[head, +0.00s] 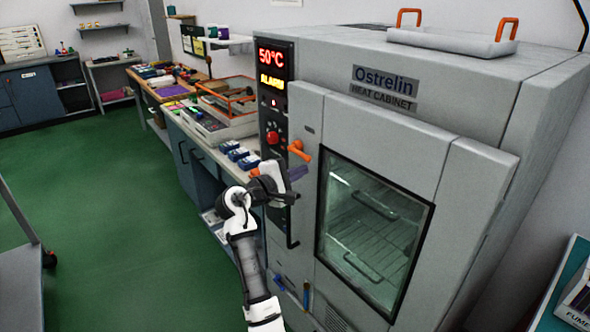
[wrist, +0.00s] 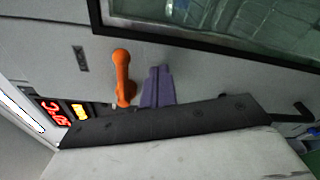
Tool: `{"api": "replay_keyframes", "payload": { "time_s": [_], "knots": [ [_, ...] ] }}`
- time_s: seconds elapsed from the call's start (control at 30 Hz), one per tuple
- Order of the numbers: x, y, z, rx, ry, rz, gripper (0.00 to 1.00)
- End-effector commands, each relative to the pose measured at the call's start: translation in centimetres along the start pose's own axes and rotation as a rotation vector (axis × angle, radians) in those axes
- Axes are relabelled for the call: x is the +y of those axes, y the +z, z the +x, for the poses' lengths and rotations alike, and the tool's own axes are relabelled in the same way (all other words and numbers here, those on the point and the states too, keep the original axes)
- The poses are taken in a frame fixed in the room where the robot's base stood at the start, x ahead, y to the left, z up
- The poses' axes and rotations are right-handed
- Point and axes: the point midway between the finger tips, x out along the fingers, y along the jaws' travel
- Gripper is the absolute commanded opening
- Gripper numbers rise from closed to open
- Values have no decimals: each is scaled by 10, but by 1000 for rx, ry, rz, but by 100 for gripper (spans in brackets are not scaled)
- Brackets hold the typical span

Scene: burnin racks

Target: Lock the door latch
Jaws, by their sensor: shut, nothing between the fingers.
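The door latch is an orange lever (head: 300,151) at the upper left edge of the grey heat cabinet door (head: 335,140). In the head view it slants down to the right. The wrist view shows the orange latch (wrist: 122,78) close beside my fingers. The door looks closed against the cabinet. My gripper (head: 303,171) has purple fingers, shut together and empty, just below the latch. In the wrist view my gripper (wrist: 158,68) shows a small gap between the fingers and the latch. Contact with the door face cannot be told.
A control panel (head: 273,110) reads 50°C and ALARM, with a red button (head: 272,137). A dark vertical door handle (head: 292,225) runs below my gripper. A workbench with trays (head: 215,125) stands to the left. The green floor (head: 110,225) is largely clear.

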Motion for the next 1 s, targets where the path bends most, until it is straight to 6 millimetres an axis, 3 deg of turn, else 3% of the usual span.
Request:
{"api": "replay_keyframes", "payload": {
  "time_s": [0.03, 0.07, 0.3, 0.5, 1.0],
  "knots": [
    [-18, -7, 7, 0, -3, -4, 0],
    [-19, -9, 5, 3, 0, -1, 0],
    [-8, -12, -54, 4, 1, 1, 0],
    [-2, -14, -83, 3, 0, 0, 0],
    [0, -14, -92, 2, -2, -2, 0]
  ]
}}
